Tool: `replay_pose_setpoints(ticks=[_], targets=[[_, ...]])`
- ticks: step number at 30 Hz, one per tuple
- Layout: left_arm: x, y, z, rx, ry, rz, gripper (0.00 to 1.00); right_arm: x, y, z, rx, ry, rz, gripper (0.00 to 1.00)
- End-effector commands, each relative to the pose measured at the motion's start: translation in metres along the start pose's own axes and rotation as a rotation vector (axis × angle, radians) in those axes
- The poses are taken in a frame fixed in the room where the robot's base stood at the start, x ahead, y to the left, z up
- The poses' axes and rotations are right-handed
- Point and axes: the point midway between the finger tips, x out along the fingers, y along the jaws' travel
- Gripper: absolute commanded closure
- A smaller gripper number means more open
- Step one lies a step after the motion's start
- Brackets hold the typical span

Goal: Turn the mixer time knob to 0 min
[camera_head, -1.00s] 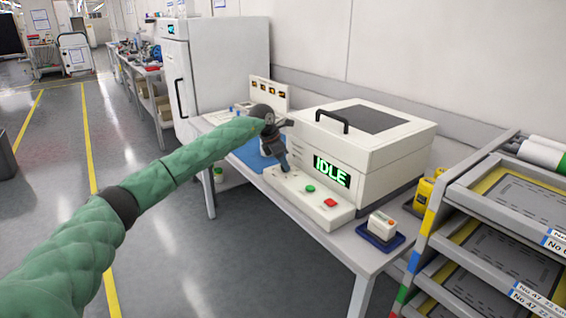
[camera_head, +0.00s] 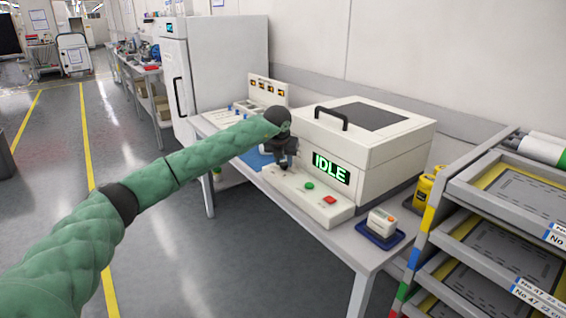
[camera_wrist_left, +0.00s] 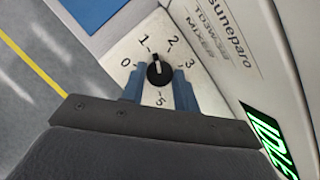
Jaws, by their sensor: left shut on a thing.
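The mixer (camera_head: 375,150) is a white box on the bench with a black handle on its lid. Its green display (camera_head: 331,168) reads IDLE. The time knob (camera_wrist_left: 160,70) is round and black with a white pointer mark; it is hidden behind my gripper in the head view. The mark points between 1 and 2 on the dial, away from the 0 at left. My left gripper (camera_head: 284,165) is at the front panel, shut on the knob. Its blue fingers (camera_wrist_left: 159,90) sit on either side of the knob in the left wrist view. My right gripper is out of view.
A green button (camera_head: 309,186) and a red button (camera_head: 329,199) are on the panel right of my gripper. A small white device (camera_head: 381,222) sits on a blue tray. A shelf trolley (camera_head: 480,190) stands at right. A blue mat lies left of the panel.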

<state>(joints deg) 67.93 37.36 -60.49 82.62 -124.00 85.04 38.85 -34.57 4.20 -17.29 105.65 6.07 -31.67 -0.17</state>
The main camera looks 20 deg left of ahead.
Motion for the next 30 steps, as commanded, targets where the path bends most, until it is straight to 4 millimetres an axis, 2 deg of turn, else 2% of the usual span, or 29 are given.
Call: replay_pose_setpoints(ticks=[18, 30], targets=[[0.001, -0.005, 0.002, -0.520, -0.001, 0.216, 0.92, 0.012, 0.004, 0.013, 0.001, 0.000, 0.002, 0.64], [0.000, -0.006, 0.003, -0.716, -0.001, 0.296, 0.92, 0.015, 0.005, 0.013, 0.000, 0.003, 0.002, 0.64]])
